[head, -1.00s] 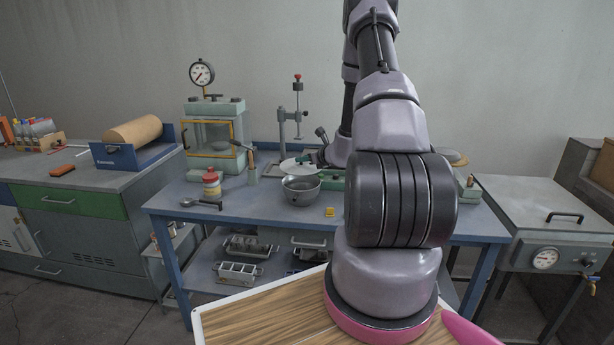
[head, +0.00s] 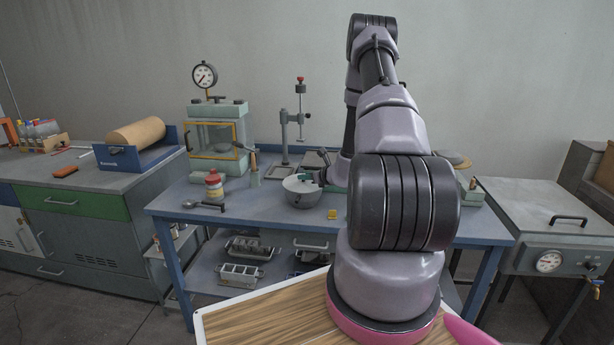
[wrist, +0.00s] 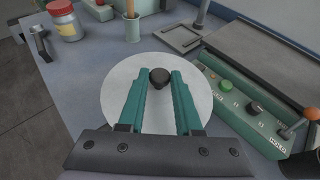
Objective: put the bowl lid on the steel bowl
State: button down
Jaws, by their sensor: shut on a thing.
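The bowl lid is a pale grey disc with a black knob, seen from above in the wrist view (wrist: 155,105). My gripper (wrist: 161,76) has its two green fingers shut on the knob. In the head view the lid (head: 297,183) lies over the mouth of the steel bowl (head: 302,200), which stands on the blue bench. The lid looks level and at the rim; I cannot tell whether it touches all round. In the wrist view the lid hides the bowl. My gripper in the head view (head: 319,178) is small and partly hidden at the bowl's right.
A red-lidded jar (head: 213,186) and a spoon (head: 203,204) are left of the bowl. A small yellow block (head: 332,214) lies in front. A green control box (wrist: 240,110) stands close to the lid's right. A press (head: 217,135) stands behind left.

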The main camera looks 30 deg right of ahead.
jog(key=c, duration=0.6)
grip_release()
jog(key=shift+f, duration=0.1)
